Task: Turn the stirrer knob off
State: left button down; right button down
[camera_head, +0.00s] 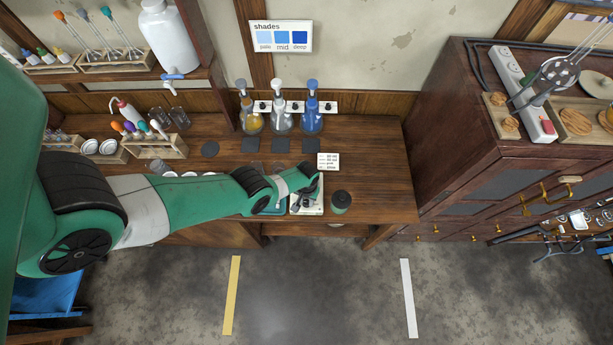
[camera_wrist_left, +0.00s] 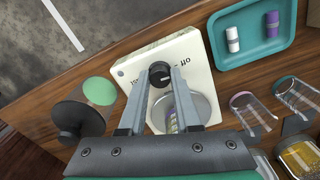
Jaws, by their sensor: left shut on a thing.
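The stirrer is a cream-white box near the front edge of the wooden bench, partly hidden by my arm in the head view (camera_head: 309,209). In the left wrist view, its body (camera_wrist_left: 190,48) carries printed marks on its front and a round pale plate on top. In the head view, my left gripper (camera_head: 308,190) reaches over the stirrer. My right gripper is not in view.
A teal tray (camera_wrist_left: 284,60) with two small vials and empty glass beakers (camera_wrist_left: 250,110) sit nearby. Several flasks stand behind (camera_head: 282,122). The bench's right part (camera_head: 380,175) is clear.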

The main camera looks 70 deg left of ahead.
pick_arm(q)
jog(key=shift+n, duration=0.6)
jog(key=c, duration=0.9)
grip_release()
